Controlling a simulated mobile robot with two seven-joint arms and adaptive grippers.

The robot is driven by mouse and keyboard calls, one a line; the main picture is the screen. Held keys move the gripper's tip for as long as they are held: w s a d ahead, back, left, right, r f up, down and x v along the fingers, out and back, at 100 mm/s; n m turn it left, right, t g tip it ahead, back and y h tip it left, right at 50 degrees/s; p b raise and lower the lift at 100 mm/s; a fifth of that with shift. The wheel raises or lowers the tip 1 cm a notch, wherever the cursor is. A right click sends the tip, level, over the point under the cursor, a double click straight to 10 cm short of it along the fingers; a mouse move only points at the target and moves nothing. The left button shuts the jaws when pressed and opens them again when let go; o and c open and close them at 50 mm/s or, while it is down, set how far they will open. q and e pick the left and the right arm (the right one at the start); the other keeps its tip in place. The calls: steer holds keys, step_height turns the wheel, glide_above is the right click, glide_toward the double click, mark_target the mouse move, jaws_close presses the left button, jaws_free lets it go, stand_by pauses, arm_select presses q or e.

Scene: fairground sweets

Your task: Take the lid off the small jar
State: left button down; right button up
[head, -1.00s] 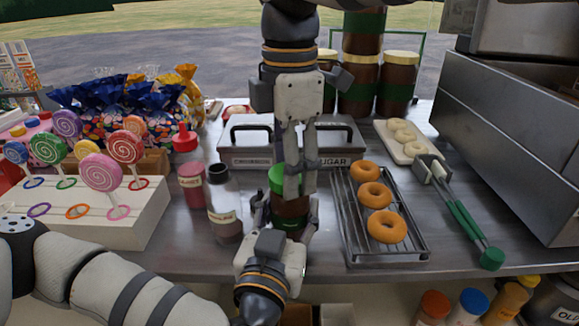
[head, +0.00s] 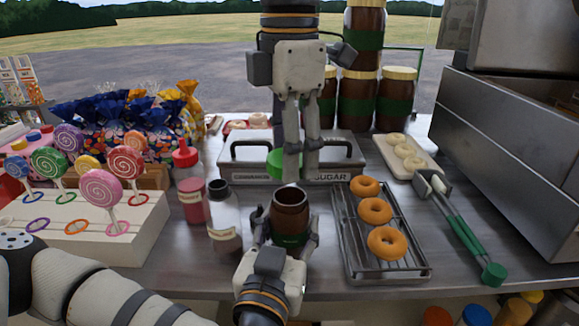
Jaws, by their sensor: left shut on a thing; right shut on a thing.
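The small jar (head: 291,212) is brown with a green band and stands upright near the counter's front edge, its mouth uncovered. My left gripper (head: 284,236) is shut around the jar's lower part from the front. The green lid (head: 277,163) is above and behind the jar mouth, apart from it. My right gripper (head: 300,172) comes down from above and is shut on the lid, its fingers hiding part of it.
A bottle with a dark cap (head: 222,215) stands just left of the jar. A wire rack (head: 405,262) with doughnuts is to the right. The cinnamon and sugar box (head: 335,173) is behind. A lollipop stand (head: 125,245) is at left, tongs (head: 465,235) at right.

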arm_select(q)
steer(key=c, duration=0.7)
jaws_free()
